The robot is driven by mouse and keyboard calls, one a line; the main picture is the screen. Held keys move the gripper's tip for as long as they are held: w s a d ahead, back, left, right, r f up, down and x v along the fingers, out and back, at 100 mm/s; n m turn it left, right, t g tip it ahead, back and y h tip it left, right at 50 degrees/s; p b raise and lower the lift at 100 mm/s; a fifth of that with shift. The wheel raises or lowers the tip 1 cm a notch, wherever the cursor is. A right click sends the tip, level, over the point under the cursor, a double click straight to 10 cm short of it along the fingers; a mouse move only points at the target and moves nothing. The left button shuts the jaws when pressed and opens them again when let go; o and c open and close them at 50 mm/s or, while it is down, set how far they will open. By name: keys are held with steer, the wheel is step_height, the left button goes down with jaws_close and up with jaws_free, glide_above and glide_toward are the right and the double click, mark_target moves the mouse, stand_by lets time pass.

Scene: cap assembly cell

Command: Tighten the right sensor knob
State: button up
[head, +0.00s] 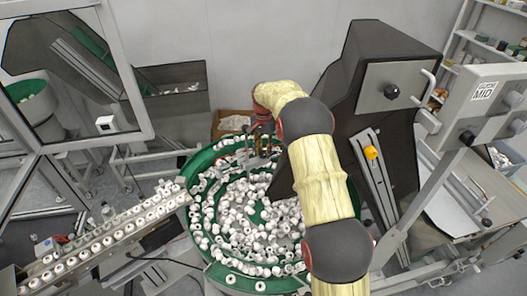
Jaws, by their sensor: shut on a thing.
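My arm reaches up from the bottom right and bends down over the back of the green feeder bowl (203,159). My gripper (261,148) is small and dark in the head view, low at the bowl's back edge, among thin metal sensor brackets. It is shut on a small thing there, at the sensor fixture. The knob itself is too small and too covered by the gripper to make out. I cannot tell left and right knobs apart in this view.
Many white caps (240,216) fill the bowl. A cap track (112,232) runs down to the lower left. A large dark hopper (392,52) stands close behind my arm on the right. A cardboard box (232,122) is behind the bowl. A framed glass guard (75,75) stands left.

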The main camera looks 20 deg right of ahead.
mark_target(263, 153)
steer(key=shift+r, duration=0.1)
steer(key=o, duration=1.2)
steer(key=shift+c, duration=0.2)
step_height(263, 153, up, 12)
